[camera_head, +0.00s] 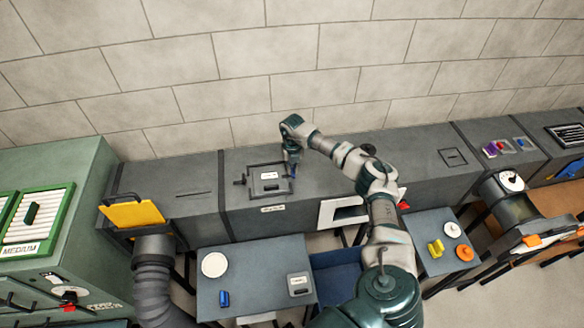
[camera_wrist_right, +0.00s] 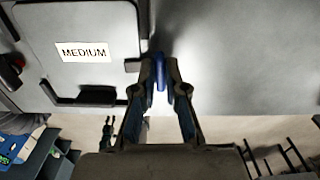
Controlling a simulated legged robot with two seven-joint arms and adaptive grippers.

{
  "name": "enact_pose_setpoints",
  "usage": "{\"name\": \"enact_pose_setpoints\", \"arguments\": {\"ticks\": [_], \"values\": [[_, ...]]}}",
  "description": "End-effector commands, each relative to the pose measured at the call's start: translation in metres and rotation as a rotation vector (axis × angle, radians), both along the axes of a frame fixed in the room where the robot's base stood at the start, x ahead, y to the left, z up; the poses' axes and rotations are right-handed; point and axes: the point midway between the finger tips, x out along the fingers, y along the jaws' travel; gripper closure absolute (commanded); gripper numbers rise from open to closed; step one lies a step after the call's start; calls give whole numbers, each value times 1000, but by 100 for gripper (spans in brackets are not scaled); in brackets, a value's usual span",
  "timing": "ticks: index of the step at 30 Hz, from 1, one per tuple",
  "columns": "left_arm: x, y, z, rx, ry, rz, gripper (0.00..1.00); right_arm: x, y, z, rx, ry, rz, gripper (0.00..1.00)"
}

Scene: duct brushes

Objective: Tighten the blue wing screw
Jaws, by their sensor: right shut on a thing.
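The blue wing screw (camera_wrist_right: 160,70) stands at the right edge of a dark-framed access panel (camera_wrist_right: 95,25) labelled "MEDIUM". In the head view the panel (camera_head: 268,181) is on top of the grey duct, and a bit of blue from the screw (camera_head: 293,170) shows at its right side. My right gripper (camera_wrist_right: 160,78) is shut on the screw, one finger on each side of it. In the head view my right gripper (camera_head: 291,166) reaches down to the same spot. The screw's lower end and thread are hidden. My left gripper is not in view.
A small table (camera_head: 245,262) below the duct bears a white disc (camera_head: 214,264) and a blue item (camera_head: 223,299). A second table (camera_head: 428,262) at right holds yellow and orange parts. A yellow plate (camera_head: 132,213) sits at the duct's left end. A block wall (camera_head: 250,60) stands behind.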

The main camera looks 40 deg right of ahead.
Motion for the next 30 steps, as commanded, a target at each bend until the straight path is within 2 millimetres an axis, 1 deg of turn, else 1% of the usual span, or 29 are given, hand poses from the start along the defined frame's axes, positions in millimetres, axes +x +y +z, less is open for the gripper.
{"name": "enact_pose_setpoints", "arguments": {"ticks": [1, 12, 13, 14, 15, 27, 30], "values": [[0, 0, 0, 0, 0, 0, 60, -4, 1, -6, -1, 16, -1, 100], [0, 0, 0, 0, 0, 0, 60, -4, 1, -6, -1, 16, -3, 100], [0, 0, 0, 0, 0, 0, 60, -4, 1, -6, -1, 16, -3, 81], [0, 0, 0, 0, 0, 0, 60, -4, 1, -6, -1, 16, -3, 74], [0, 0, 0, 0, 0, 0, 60, -4, 1, -6, -1, 15, -3, 64], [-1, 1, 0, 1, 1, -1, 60, -1, 1, -1, -1, 4, -3, 64], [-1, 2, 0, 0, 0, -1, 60, -1, 1, 5, 0, 1, -3, 64]]}}
